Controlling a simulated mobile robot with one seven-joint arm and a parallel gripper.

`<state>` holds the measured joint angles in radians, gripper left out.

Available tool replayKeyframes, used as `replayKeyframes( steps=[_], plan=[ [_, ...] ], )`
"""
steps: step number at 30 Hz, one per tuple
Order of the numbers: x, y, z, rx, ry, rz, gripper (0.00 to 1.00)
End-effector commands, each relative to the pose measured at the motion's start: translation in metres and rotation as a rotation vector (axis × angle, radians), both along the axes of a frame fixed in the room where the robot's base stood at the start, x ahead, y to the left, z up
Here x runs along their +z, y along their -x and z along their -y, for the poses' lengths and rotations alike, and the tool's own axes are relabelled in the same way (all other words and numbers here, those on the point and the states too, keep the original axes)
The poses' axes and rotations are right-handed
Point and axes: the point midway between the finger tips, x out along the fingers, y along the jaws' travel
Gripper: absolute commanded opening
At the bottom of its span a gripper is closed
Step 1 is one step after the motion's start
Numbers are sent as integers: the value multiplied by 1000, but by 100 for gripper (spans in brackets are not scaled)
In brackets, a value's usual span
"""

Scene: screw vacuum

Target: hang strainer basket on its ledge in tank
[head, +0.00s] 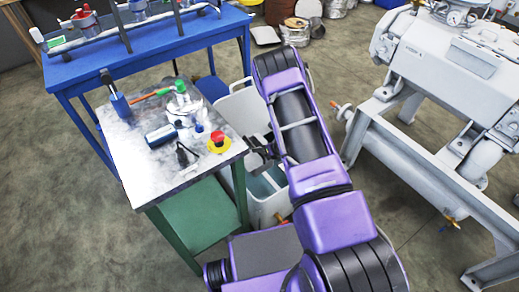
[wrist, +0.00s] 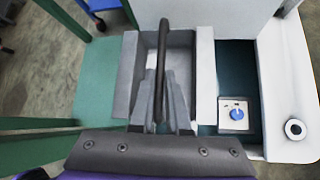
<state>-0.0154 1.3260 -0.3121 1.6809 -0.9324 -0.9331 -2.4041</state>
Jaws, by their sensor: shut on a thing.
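The strainer basket (wrist: 206,75) is a grey open box with a pale rim and a dark bar handle across its top. In the wrist view my gripper (wrist: 163,112) is shut on that handle, and the basket hangs level below the fingers. The tank (wrist: 288,85) is white with a teal inside; its open part shows just right of the basket. It also shows in the head view (head: 270,212), largely behind my arm. My gripper (head: 268,152) is above it there. The ledge is hidden, and I cannot tell whether the basket touches it.
A worktable (head: 150,175) with a red stop button (head: 218,139) and tools stands close left of the tank. A pale panel (head: 241,108) stands behind the tank. A white block with a blue knob (wrist: 235,117) sits inside it. The grey pump machine (head: 450,70) stands at right.

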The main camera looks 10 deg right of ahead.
Motion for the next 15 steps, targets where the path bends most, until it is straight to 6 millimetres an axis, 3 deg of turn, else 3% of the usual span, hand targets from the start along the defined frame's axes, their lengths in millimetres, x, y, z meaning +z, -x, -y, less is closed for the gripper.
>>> replayKeyframes(
  steps=[1, 15],
  plan=[
    [-11, 0, 0, 0, 0, 1, 0],
    [-54, 0, 0, 0, -1, 1, 0]
  ],
)
